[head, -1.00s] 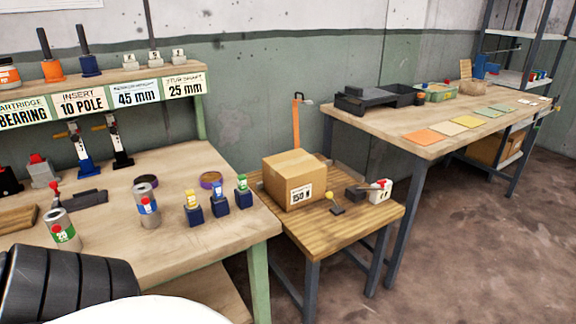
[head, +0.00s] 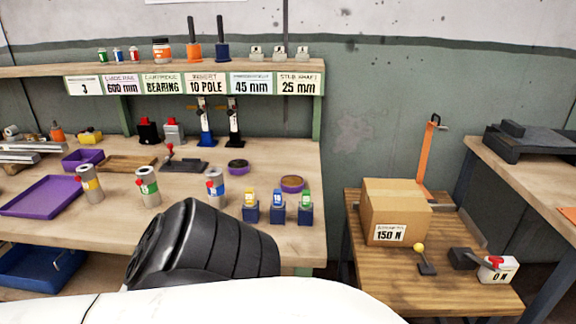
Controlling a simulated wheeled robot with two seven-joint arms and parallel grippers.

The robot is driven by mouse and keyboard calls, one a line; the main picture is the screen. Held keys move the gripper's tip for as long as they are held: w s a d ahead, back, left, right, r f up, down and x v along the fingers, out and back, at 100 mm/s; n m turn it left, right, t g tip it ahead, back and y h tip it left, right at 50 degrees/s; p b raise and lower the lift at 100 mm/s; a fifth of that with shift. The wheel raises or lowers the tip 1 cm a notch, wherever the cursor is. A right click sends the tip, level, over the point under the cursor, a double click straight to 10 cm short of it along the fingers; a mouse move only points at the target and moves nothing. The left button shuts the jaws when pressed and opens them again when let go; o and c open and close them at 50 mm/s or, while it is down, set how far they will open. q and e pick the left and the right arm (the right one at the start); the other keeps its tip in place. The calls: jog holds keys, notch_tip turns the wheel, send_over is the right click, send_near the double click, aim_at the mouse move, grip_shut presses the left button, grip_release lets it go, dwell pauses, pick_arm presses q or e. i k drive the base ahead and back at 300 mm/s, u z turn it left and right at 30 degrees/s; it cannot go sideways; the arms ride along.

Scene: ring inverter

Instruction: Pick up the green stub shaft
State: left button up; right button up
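Three small dark-blue blocks stand in a row at the front right of the workbench, with yellow, blue and green pieces in them. The green piece (head: 305,197) is in the rightmost blue block (head: 305,215); it looks like the green stub shaft, but it is too small to be sure. A grey cylinder with a green band (head: 147,187) stands farther left on the bench. A "stub shaft 25 mm" label (head: 298,83) is on the shelf edge. Neither gripper is in view. A black ribbed link of mine covers part of the bench's front edge.
Purple trays (head: 42,196) lie at the left of the workbench (head: 230,225). A wooden side table (head: 380,280) at the right bears a cardboard box (head: 395,212) and a small lever (head: 426,262).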

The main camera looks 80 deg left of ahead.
aim_at(305, 204)
jog(key=u, duration=2.3)
